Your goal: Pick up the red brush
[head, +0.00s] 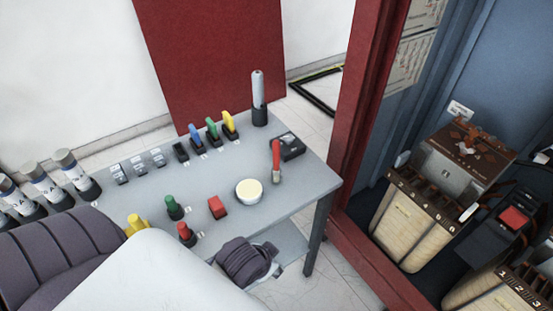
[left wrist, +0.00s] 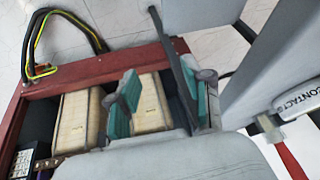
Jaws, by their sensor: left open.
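Behind the fingers are cream ribbed blocks in a red-framed cabinet. Neither gripper shows in the head view, where parts of my own arm cover the table's front left.
The grey table (head: 318,185) also holds a round cream-topped container (head: 249,191), a small red block (head: 217,207), a grey cylinder (head: 259,100) and several coloured handles. A red cabinet frame (head: 352,130) with transformer parts stands right of the table. The table's middle is fairly clear.

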